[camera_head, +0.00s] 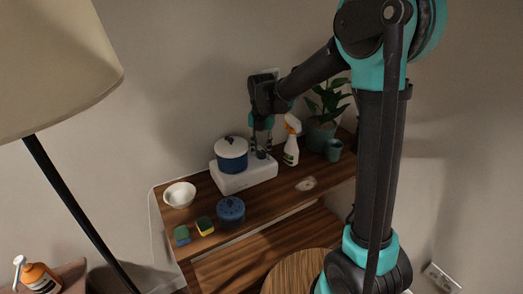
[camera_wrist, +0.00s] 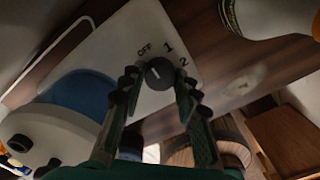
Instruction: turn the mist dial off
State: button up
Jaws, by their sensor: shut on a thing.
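The black dial (camera_wrist: 158,75) sits on a white appliance (camera_wrist: 155,25), which is printed OFF, 1 and 2 around the dial. A short pale mark shows on the dial's face; I cannot tell surely which label it points to. My gripper (camera_wrist: 158,84) is shut on the dial, one finger on each side of it. In the head view my gripper (camera_head: 262,138) reaches down from above to the right end of the white appliance (camera_head: 246,180). The dial looks small there (camera_head: 261,154).
A blue pot with a white lid (camera_head: 231,154) stands on the appliance, left of my gripper. A spray bottle (camera_head: 291,146) and a potted plant (camera_head: 322,130) stand close on the right.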

aim_at(262, 152)
dwell(0.5)
jog(key=o, duration=1.2)
jog(key=shift+c, duration=0.2)
notch_tip(262, 152, up, 12)
jog(key=s+d+f+m+t, duration=0.2)
jog(key=s+d+f+m, duration=0.7)
jog(key=m, duration=0.7)
jog(key=s+d+f+m+t, duration=0.2)
jog(key=s+d+f+m, duration=0.7)
jog(key=d+m, duration=0.6)
jog(key=s+m, duration=0.1)
jog(key=m, duration=0.1)
jog(key=shift+s+m, duration=0.3)
jog(key=shift+s, duration=0.05)
